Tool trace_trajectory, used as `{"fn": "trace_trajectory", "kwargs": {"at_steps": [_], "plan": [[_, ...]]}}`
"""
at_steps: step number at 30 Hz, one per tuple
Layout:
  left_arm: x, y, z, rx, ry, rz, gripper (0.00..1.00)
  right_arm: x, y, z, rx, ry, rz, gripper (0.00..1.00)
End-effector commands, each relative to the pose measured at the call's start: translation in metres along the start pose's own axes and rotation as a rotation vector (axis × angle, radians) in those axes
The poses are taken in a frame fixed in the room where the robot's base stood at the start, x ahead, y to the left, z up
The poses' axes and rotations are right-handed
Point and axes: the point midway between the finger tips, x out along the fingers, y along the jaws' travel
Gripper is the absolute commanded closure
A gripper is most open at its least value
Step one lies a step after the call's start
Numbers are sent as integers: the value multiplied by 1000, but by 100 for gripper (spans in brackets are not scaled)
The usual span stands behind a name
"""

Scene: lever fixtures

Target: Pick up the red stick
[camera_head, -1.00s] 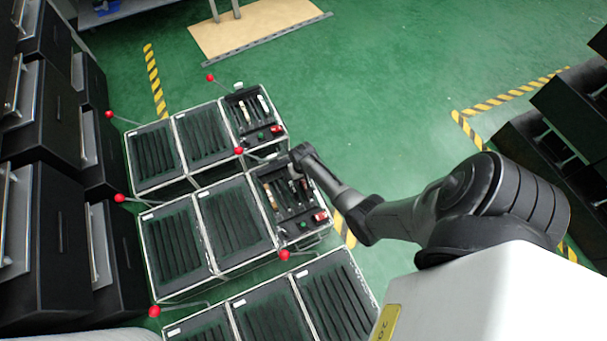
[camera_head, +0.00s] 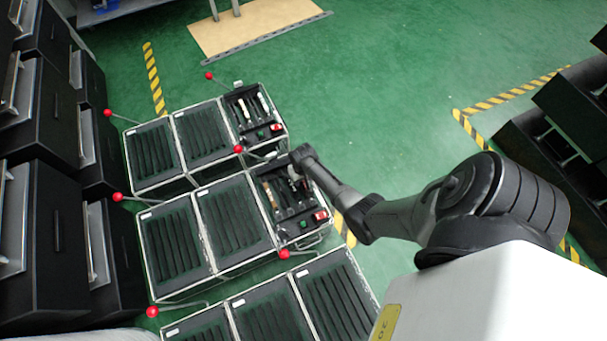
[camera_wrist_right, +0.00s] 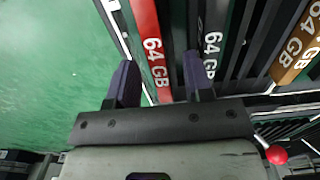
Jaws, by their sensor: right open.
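The red stick (camera_wrist_right: 147,40) is a flat red memory stick marked 64 GB. It stands near the top middle of the right wrist view, in a slot of the black rack. My right gripper (camera_wrist_right: 160,78) is open, with its two dark fingers on either side of the red stick's near end and no clear hold on it. In the head view my right gripper (camera_head: 296,173) hangs over the open rack box (camera_head: 290,226) in the middle row. The red stick is too small or hidden to make out there. My left gripper is not in view.
A black 64 GB stick (camera_wrist_right: 213,40) is close to the right finger, and a brown one (camera_wrist_right: 297,45) lies further right. A red-knobbed lever (camera_head: 284,254) stands at the box's near side. Green floor (camera_head: 370,110) is free to the right.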

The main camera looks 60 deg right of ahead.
Motion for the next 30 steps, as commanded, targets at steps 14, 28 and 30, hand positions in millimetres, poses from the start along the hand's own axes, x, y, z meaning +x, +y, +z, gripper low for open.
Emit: {"fn": "trace_trajectory", "kwargs": {"at_steps": [14,28,30], "plan": [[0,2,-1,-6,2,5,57,0,0,0,0,1,0,70],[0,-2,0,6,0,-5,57,0,0,0,0,1,0,100],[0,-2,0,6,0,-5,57,0,0,0,0,1,0,100]]}}
